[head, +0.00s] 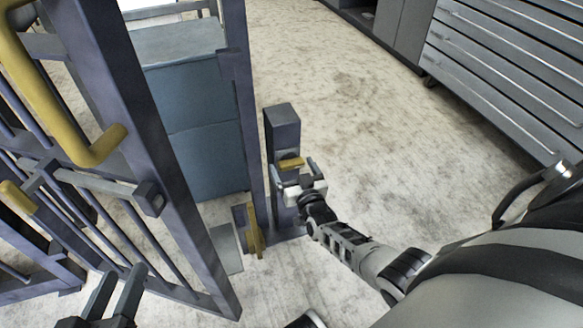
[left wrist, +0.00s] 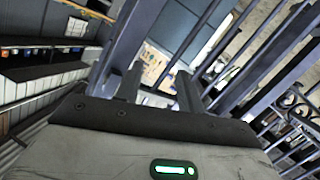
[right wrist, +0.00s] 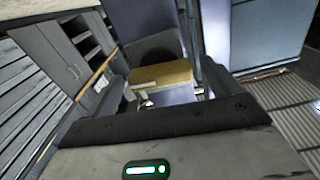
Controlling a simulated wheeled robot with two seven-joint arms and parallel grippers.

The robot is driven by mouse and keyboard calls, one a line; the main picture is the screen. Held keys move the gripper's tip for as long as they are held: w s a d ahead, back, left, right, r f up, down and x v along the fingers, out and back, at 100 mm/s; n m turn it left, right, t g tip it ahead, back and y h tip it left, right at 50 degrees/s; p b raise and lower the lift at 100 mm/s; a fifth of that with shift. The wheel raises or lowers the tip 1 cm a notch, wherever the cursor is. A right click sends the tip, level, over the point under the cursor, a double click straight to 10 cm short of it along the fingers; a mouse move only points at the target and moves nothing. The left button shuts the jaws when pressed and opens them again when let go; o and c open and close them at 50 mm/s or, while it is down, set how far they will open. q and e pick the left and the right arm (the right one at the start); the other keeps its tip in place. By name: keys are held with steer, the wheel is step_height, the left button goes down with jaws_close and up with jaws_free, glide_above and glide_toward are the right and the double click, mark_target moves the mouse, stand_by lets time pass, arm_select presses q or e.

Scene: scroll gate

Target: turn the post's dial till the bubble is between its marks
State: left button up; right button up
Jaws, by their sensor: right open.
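The short dark post (head: 283,128) stands upright right of the gate's tall upright. A yellow bar-shaped part (head: 291,163), which looks like the dial's grip, is on its near side. My right gripper (head: 298,172) is open at this part, with its fingers on either side. In the right wrist view the yellow part (right wrist: 163,74) lies between the spread fingers; I cannot tell whether they touch it. I cannot make out the bubble or its marks. My left gripper (head: 117,290) is open and empty in front of the gate, low at the left.
The barred gate (head: 180,190) with a yellow handle (head: 62,95) fills the left. A yellow piece (head: 254,232) sits low by the upright. A blue-grey cabinet (head: 205,150) stands behind the gate. Grey drawers (head: 510,75) stand at the upper right. The floor right of the post is clear.

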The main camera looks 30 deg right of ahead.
steer(key=c, duration=1)
steer(key=shift+n, duration=0.4)
steer(key=n, duration=0.4)
arm_select(q)
steer(key=shift+f, duration=0.2)
arm_select(e)
steer(key=shift+n, duration=1.5)
arm_select(q)
steer(key=shift+r, duration=0.1)
arm_select(e)
steer(key=o, duration=1)
